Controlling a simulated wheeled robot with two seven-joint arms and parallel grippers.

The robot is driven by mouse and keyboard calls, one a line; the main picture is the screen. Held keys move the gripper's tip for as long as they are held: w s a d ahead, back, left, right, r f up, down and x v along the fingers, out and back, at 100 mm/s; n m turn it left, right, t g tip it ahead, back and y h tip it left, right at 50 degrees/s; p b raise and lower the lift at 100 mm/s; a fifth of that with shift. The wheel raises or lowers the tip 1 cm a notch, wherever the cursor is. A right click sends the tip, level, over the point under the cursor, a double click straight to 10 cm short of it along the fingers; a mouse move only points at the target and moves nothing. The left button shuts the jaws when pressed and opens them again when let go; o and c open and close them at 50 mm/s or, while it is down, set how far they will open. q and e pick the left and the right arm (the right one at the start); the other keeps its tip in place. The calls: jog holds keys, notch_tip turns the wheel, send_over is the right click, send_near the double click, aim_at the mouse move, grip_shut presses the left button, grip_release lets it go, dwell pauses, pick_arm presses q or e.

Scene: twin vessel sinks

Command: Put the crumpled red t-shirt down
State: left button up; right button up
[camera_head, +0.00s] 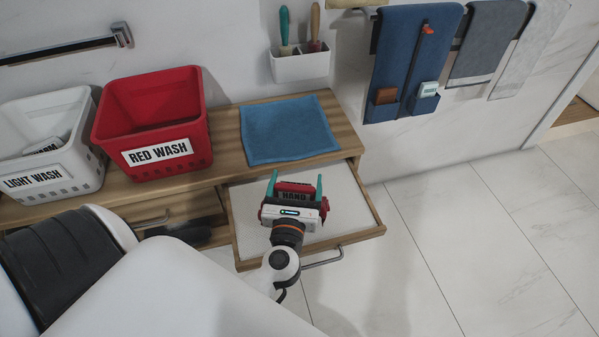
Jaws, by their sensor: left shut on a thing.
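My left gripper (295,183), with two teal fingers, is over the open drawer (345,196) on the right side of the wooden counter. It is shut on a red thing, taken to be the crumpled red t-shirt (293,187), which shows between the fingers and at both sides of the gripper. Lettering reading "HAND" shows at the red thing; I cannot tell what it is printed on. The gripper body hides much of it, and I cannot tell whether it touches the drawer's bottom. My right gripper is not in view.
A red basket marked "RED WASH" (157,153) and a white "LIGHT WASH" basket (36,178) stand on the counter (220,118). A folded blue cloth (288,129) lies behind the drawer. Blue and grey towels (486,42) hang at right. The tiled floor there is clear.

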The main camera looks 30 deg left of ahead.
pick_arm(q)
jog(key=shift+w+a+f, duration=0.3)
jog(key=shift+w+f, duration=0.05)
jog(key=shift+w, duration=0.3)
jog(key=shift+w+a+f, duration=0.3)
jog(key=shift+w+f, duration=0.05)
jog(key=shift+w, duration=0.25)
jog(key=w+f, duration=0.1)
jog(key=w+a+f+b, duration=0.1)
jog(key=shift+w+a+f, duration=0.1)
jog(key=shift+w+a, duration=0.1)
jog(key=shift+w, duration=0.2)
jog(key=shift+w+a+f, duration=0.15)
jog(key=shift+w+f, duration=0.1)
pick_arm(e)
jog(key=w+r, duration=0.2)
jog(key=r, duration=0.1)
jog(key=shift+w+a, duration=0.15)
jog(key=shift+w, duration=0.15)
pick_arm(q)
jog(key=o, duration=1.3)
jog(key=shift+c, duration=0.2)
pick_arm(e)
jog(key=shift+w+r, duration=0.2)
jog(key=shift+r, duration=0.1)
